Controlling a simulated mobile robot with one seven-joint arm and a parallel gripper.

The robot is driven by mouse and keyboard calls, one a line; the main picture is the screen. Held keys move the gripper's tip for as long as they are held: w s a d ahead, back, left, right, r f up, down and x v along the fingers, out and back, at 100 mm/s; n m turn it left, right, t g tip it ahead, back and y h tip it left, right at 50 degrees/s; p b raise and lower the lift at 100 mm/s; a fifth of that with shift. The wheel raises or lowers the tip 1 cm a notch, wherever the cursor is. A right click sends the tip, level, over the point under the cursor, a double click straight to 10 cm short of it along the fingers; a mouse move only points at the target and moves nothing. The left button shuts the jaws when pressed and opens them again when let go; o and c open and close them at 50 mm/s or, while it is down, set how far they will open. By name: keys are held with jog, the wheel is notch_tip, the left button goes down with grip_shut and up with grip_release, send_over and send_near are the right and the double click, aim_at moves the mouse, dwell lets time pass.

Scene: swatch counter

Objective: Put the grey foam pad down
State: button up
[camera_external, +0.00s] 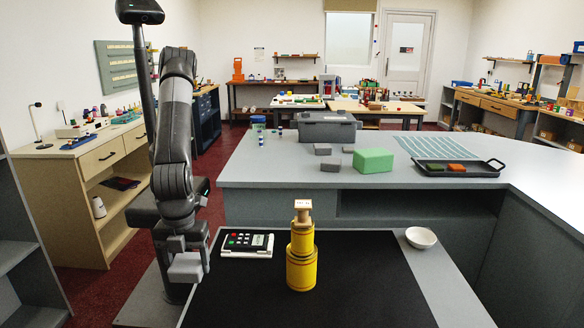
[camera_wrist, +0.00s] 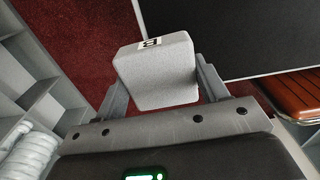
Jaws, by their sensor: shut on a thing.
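My gripper (camera_external: 182,247) is shut on the grey foam pad (camera_external: 186,269), a pale grey block held at the left of the black mat. In the wrist view the pad (camera_wrist: 157,85) sits between the two fingers of my gripper (camera_wrist: 158,78), with a small black-and-white label on its far end. Behind it there is red floor. The pad's underside is hidden.
The black mat (camera_external: 350,285) holds a yellow stacked cylinder (camera_external: 302,265) with a wooden top and a keypad (camera_external: 247,243). A white bowl (camera_external: 421,237) stands right of the mat. The grey counter behind bears a green block (camera_external: 373,161), small grey blocks (camera_external: 330,165) and a black tray (camera_external: 480,171).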

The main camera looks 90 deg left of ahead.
jog(key=shift+s+d+f, duration=0.25)
jog(key=shift+s+d, duration=0.1)
jog(key=shift+d, duration=0.05)
jog(key=shift+w+f, duration=0.25)
send_over(238, 308)
notch_tip(238, 308, down, 7)
jog(key=shift+r, duration=0.2)
jog(key=shift+f, duration=1.95)
jog(key=shift+f, duration=0.15)
jog(key=o, duration=0.9)
jog(key=shift+o, duration=0.2)
